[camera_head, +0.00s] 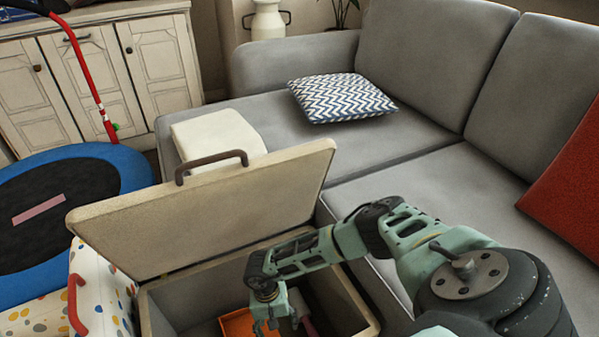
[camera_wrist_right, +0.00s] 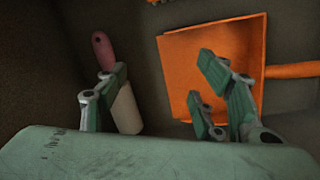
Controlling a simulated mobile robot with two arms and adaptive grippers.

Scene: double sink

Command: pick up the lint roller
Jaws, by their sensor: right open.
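The lint roller lies on the floor of an open storage box. In the right wrist view the lint roller (camera_wrist_right: 126,108) has a pink handle and a white roll, and it is partly hidden by the left-hand fingers. My right gripper (camera_head: 270,322) reaches down into the box. My left gripper is not in view.
An orange dustpan (camera_wrist_right: 212,65) lies beside the roller; it also shows in the head view (camera_head: 237,325). The box (camera_head: 352,300) has its lid (camera_head: 215,205) raised at the back. A grey sofa (camera_head: 410,165) stands right, a blue trampoline (camera_head: 125,165) left.

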